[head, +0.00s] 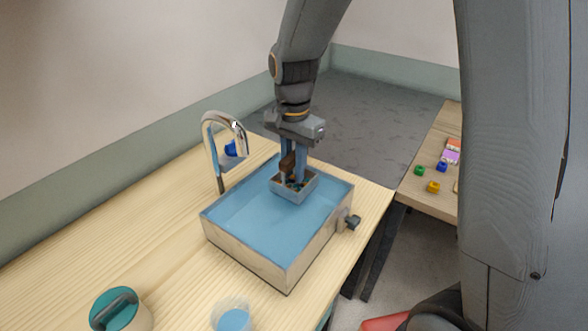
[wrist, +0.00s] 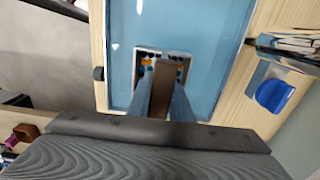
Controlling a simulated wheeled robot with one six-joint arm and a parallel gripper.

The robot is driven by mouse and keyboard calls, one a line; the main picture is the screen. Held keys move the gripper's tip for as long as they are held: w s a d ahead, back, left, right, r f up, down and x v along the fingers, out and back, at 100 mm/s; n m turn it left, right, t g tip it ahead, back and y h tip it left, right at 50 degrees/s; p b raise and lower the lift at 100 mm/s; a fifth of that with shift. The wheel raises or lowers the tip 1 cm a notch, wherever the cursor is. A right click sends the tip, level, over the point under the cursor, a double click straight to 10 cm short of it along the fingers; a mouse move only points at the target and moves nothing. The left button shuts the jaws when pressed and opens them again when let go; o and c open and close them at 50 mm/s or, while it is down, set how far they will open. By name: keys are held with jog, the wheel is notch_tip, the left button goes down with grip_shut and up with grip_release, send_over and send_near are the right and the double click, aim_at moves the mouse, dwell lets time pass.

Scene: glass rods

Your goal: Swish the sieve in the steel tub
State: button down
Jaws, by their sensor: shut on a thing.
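The steel tub (head: 308,255) stands on a wooden counter and is filled with blue water; it also shows in the wrist view (wrist: 228,95). A small square sieve (head: 291,193) sits at the water in the tub's far corner. In the wrist view the sieve (wrist: 137,54) holds several small coloured pieces, orange, teal and dark. My gripper (head: 294,165) points down over the sieve and is shut on its brown handle (wrist: 166,82), with one blue finger on each side. How deep the sieve's underside lies is hidden.
A teal-lidded pot (head: 113,309) and a clear cup of blue liquid (head: 232,316) are at the front. Small coloured blocks (head: 433,187) lie on the right table. A dark valve (head: 353,222) juts from the tub.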

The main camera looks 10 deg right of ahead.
jog(key=shift+r, duration=0.1)
dwell(0.3)
notch_tip(320, 180, up, 5)
jog(key=p, duration=0.4)
